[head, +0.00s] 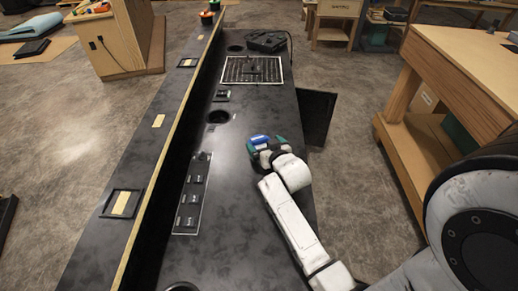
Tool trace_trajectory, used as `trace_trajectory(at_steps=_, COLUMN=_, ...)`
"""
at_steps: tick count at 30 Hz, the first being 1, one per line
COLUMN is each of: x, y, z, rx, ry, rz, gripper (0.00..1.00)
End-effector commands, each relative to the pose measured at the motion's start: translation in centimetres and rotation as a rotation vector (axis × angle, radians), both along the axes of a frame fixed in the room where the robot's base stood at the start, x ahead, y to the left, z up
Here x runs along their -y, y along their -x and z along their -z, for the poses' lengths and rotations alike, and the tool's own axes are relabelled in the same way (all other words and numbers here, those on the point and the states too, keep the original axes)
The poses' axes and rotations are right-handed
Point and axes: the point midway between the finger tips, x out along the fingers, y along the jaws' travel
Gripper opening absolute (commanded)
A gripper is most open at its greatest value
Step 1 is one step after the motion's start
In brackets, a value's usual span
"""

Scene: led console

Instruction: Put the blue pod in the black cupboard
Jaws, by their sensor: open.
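The blue pod (259,138) shows as a small blue shape on the black console top, at the tip of my arm. My gripper (266,143) is open, with its green fingertips on either side of the pod. The wrist hides the pod's lower part, and I cannot tell whether the fingers touch it. A black panel (317,116) stands out from the console's right side, like an open door of the black cupboard. The cupboard's inside is hidden from this view.
The console top (240,185) carries a switch strip (190,195), a grille (252,70) and a black device (267,42) with a cable. A raised ledge runs along its left. A wooden workbench (450,85) stands at right, with open floor between.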

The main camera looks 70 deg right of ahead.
Motion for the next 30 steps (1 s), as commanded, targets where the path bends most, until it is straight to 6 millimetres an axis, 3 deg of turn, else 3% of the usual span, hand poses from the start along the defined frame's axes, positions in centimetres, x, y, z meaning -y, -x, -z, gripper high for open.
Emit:
trace_trajectory(at_steps=13, x=3.1, y=-3.0, z=1.8, rx=-0.001, ry=0.0, rz=0.0, gripper=1.0)
trace_trajectory(at_steps=23, x=3.5, y=-3.5, z=2.0, rx=0.0, ry=-0.001, rz=-0.001, gripper=1.0)
trace_trajectory(at_steps=30, x=3.5, y=-3.4, z=2.1, rx=-0.001, ry=-0.002, rz=-0.001, gripper=0.79)
